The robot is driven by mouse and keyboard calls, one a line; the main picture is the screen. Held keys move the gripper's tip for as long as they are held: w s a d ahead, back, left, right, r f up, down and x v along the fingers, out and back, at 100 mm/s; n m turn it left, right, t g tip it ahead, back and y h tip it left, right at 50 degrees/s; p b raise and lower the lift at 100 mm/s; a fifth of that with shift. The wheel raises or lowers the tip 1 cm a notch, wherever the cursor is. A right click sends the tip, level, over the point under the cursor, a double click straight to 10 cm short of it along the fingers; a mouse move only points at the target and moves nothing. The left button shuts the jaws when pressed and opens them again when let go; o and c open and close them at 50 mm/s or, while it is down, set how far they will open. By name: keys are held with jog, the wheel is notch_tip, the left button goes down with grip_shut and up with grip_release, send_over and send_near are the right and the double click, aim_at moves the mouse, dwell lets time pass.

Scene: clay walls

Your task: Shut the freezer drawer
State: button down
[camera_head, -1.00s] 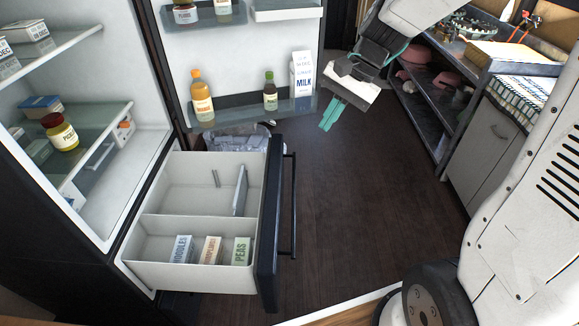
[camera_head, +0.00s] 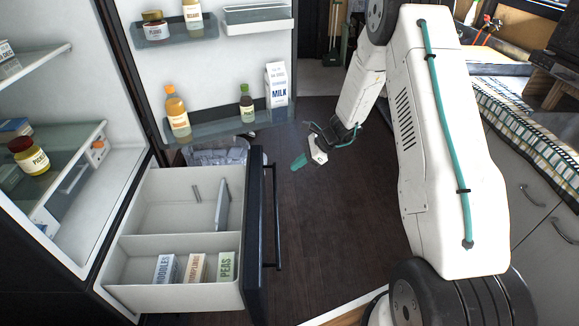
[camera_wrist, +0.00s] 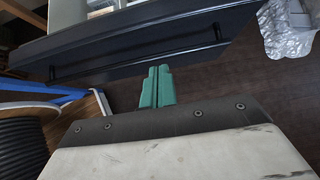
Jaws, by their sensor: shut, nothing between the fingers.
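The freezer drawer (camera_head: 172,203) is pulled out below the open fridge. It has two compartments; the front one holds boxes marked noodles, dumplings and peas. Its dark front panel (camera_head: 256,235) carries a long bar handle (camera_head: 276,215). My gripper (camera_head: 298,163) is shut and empty, with green fingertips, to the right of the handle's far end and apart from it. In the wrist view the fingertips (camera_wrist: 157,88) point toward the dark drawer front (camera_wrist: 130,35) and its handle (camera_wrist: 140,62), with nothing between the fingers.
The fridge door (camera_head: 208,68) stands open behind the drawer, with bottles and a milk carton on its shelves. A wrapped grey bundle (camera_head: 216,152) lies behind the drawer. Dark floor (camera_head: 335,220) is clear right of the drawer. A counter with cabinets (camera_head: 530,190) stands at the right.

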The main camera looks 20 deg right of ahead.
jog(key=x, duration=0.3)
jog(key=a+r+x, duration=0.1)
jog(key=x, duration=0.6)
jog(key=shift+w+a+r, duration=0.15)
jog(key=shift+w+a, duration=0.1)
jog(key=shift+a, duration=0.1)
jog(key=shift+w+a, duration=0.15)
jog(key=shift+a, duration=0.3)
jog(key=shift+a, duration=0.1)
